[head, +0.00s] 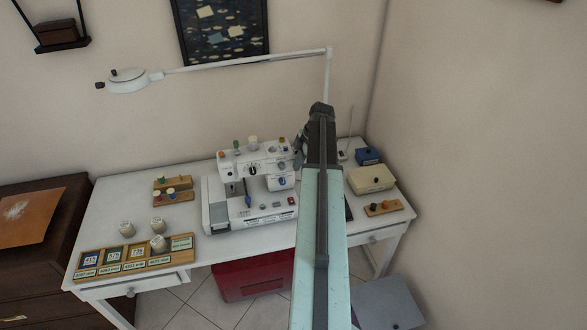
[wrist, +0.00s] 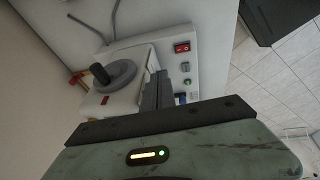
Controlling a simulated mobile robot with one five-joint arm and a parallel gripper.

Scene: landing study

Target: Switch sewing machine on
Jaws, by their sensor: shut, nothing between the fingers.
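The white sewing machine (head: 255,185) stands on the white table. A red switch (head: 292,200) sits at the right end of its base. In the wrist view, the red switch (wrist: 182,47) is at upper centre, with a green button (wrist: 187,82) below it. The machine's dark handwheel (wrist: 118,75) is to the left. My gripper (wrist: 163,80) is shut and empty, its dark fingers near the machine's side, below and left of the switch in the picture. I cannot tell whether they touch the machine. In the head view my arm hides the fingertips.
The white table (head: 125,195) carries thread spools, a labelled wooden tray (head: 135,256) and a cream box (head: 370,179). A white lamp (head: 128,82) reaches over it. A red bin (head: 250,278) stands underneath. A wall closes the right side.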

